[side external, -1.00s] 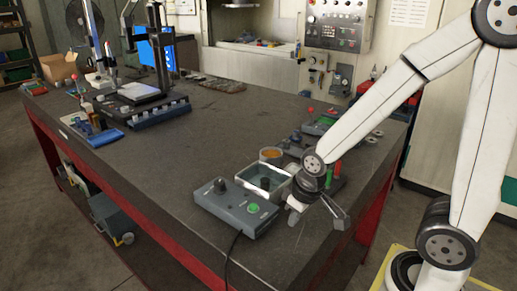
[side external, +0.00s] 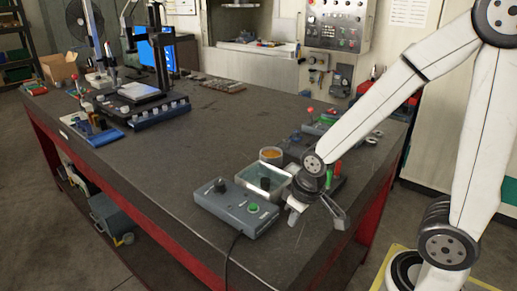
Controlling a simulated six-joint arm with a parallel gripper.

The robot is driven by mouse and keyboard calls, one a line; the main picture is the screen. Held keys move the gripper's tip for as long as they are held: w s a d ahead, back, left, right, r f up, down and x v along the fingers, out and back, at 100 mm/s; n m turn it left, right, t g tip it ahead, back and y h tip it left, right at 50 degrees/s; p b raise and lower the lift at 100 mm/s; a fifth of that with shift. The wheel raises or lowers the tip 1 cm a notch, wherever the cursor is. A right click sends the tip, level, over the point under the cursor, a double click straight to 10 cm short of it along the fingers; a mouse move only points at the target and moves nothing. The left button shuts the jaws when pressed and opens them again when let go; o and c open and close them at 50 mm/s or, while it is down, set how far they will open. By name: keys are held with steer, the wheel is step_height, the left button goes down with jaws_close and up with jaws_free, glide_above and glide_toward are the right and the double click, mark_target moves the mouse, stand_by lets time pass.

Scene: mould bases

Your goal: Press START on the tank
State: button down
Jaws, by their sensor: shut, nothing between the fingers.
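The tank (side external: 262,177) is a small open-topped box with pale rims, near the front right of the dark table. A grey control box (side external: 237,213) stands directly in front of it, with a black knob (side external: 220,186) and a round green button (side external: 253,208) on its top. No START lettering is legible at this size. My gripper (side external: 292,219) is low, just right of the control box and apart from the green button. Its fingers are shut and hold nothing visible. My wrist hides part of the tank's right side.
A cup with orange contents (side external: 271,154) stands behind the tank. Dark devices with red and green parts (side external: 337,170) stand behind and right of my wrist. A cable runs off the control box's front. The table's middle (side external: 200,140) is clear; blue equipment (side external: 155,112) stands far left.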

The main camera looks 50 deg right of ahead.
stand_by(0.3)
steer(key=m, duration=0.1)
steer(key=w+m, duration=0.1)
steer(key=m, duration=0.1)
steer(key=shift+w+r+m+y, duration=0.1)
steer(key=shift+r+m+y, duration=0.2)
steer(key=shift+r+y, duration=0.1)
steer(key=w+r+m+y, duration=0.1)
steer(key=w+m, duration=0.1)
steer(key=m, duration=0.2)
step_height(320, 180, up, 8)
steer(key=m+t+y, duration=0.4)
steer(key=m, duration=0.7)
glide_above(257, 205)
steer(key=shift+f, duration=0.2)
steer(key=shift+f, duration=0.1)
steer(key=shift+f, duration=4.3)
